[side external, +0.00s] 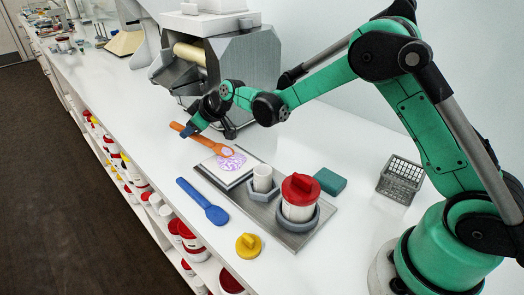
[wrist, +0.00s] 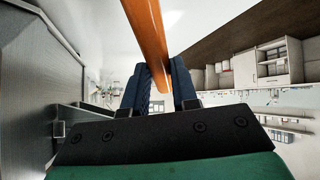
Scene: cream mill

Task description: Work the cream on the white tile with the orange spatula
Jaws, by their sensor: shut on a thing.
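My gripper (side external: 190,130) is shut on the handle of the orange spatula (side external: 207,141). In the wrist view the orange spatula (wrist: 149,35) runs up from between the blue fingers (wrist: 159,88). Its spoon-like head points right in the side view, over or on the white tile (side external: 212,175). A purple-and-white patch of cream (side external: 234,161) lies on the tile beside and below the head. I cannot tell if the head touches the cream.
A blue spatula (side external: 203,201) and a yellow lid (side external: 248,246) lie in front. A grey mill (side external: 244,66) stands behind. A teal block (side external: 329,181) and a wire basket (side external: 400,180) are right.

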